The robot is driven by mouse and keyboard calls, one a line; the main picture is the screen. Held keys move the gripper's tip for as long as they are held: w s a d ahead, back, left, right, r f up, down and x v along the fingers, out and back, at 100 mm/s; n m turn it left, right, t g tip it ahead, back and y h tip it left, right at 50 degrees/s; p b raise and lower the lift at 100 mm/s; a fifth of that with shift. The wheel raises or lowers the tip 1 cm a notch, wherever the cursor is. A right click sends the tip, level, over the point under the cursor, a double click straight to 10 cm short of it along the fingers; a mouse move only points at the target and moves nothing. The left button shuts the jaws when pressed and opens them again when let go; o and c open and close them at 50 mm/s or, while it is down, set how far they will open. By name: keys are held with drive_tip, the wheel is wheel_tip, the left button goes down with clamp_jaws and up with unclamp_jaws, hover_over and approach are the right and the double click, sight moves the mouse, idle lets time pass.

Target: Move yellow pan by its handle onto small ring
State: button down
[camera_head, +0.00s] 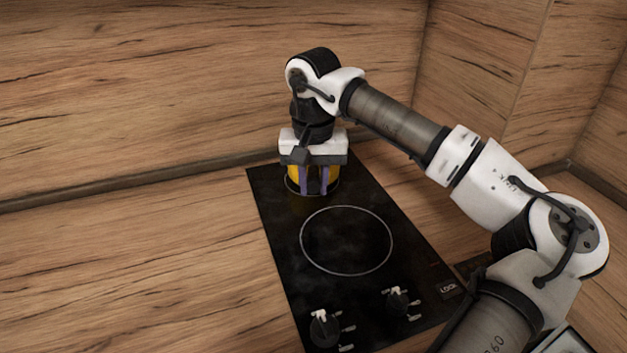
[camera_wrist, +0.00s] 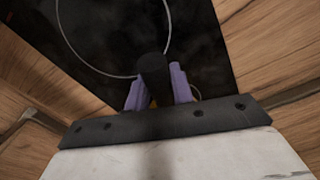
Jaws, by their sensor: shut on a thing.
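The yellow pan (camera_head: 294,174) is at the far end of the black cooktop, over the small ring (camera_head: 288,187), and mostly hidden behind my gripper (camera_head: 314,184). I cannot tell whether the pan touches the glass. In the wrist view, the purple fingers of my gripper (camera_wrist: 158,88) are shut on the pan's black handle (camera_wrist: 153,70), one on each side. A sliver of yellow shows between the fingers. A thin arc of the small ring (camera_wrist: 197,92) shows to their right.
The larger ring (camera_head: 301,240) lies bare in the middle of the cooktop (camera_head: 275,225). Two knobs (camera_head: 324,328) (camera_head: 397,300) stand at its near end. Wooden walls (camera_head: 200,80) rise close behind and at the right. The wooden counter (camera_head: 150,260) at left is clear.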

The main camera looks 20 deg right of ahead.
drive_tip(key=shift+f, duration=0.35)
idle(0.3)
drive_tip(key=c, duration=1.1)
unclamp_jaws()
drive_tip(key=shift+c, duration=0.2)
drive_tip(key=shift+s+b, duration=0.1)
drive_tip(key=shift+b, duration=0.2)
drive_tip(key=shift+s+a+b, duration=0.3)
drive_tip(key=shift+s+a, duration=0.1)
drive_tip(key=shift+s, duration=0.65)
drive_tip(key=shift+s+a+b, duration=0.35)
drive_tip(key=shift+s+a, duration=0.05)
drive_tip(key=shift+s, duration=0.7)
drive_tip(key=shift+s+a+b, duration=0.3)
drive_tip(key=shift+s+a, duration=0.1)
drive_tip(key=shift+s, duration=0.65)
drive_tip(key=shift+r, duration=0.1)
wheel_tip(320, 180, up, 7)
drive_tip(key=p, duration=0.4)
